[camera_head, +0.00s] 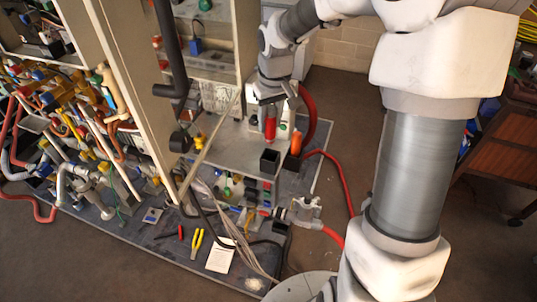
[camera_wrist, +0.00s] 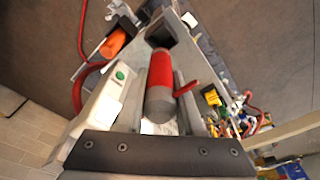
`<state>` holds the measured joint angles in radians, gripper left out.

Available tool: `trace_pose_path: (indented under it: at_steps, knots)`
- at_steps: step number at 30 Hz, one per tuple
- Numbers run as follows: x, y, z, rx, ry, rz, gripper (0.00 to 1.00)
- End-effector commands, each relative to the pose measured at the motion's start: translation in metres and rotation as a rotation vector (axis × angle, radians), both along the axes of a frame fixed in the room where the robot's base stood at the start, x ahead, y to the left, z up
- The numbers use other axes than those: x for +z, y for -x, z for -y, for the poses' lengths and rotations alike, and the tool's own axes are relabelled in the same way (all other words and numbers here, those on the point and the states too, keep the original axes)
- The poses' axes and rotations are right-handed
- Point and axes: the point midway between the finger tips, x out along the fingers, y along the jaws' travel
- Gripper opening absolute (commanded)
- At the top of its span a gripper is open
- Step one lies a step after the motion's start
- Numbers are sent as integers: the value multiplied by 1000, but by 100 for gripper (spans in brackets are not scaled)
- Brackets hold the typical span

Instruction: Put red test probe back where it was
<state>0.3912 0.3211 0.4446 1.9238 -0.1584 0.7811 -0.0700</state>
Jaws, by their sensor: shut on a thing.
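The red test probe (camera_head: 270,128) is held upright in my gripper (camera_head: 270,108), above the grey shelf. In the wrist view the probe (camera_wrist: 160,72) has a red body with a grey end and lies between the two fingers of my gripper (camera_wrist: 160,98). The fingers are shut on it. An empty-looking black square holder (camera_head: 270,161) stands just below and in front of the probe. It also shows in the wrist view (camera_wrist: 186,22), beyond the probe's far end. The probe is apart from the holder.
An orange probe (camera_head: 296,142) stands in a second black holder, right of the empty one; in the wrist view it is upper left (camera_wrist: 112,46). A white box with a green button (camera_wrist: 108,96) is close beside my gripper. Red hoses (camera_head: 340,180) curve nearby.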

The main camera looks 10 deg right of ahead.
Motion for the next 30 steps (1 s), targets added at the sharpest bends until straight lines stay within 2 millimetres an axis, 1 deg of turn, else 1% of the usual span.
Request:
trace_pose_path:
  at_steps: [1, 3, 6, 13, 18, 20, 26, 29, 30]
  knots:
    - [-11, 2, -1, 0, -2, -7, 1]
    - [-25, 1, 0, 1, -2, -6, 1]
    - [-41, 1, -1, 0, -2, -5, 1]
    - [-59, 1, -1, 0, -2, -2, 1]
    - [-84, 1, -1, -1, -2, -5, 1]
    - [-87, 1, -1, 0, -2, -2, 1]
    - [-87, 0, 0, -1, -1, 0, 1]
    - [-91, 0, 0, -1, -1, 0, 1]
    - [-91, 0, 0, -1, -1, 0, 38]
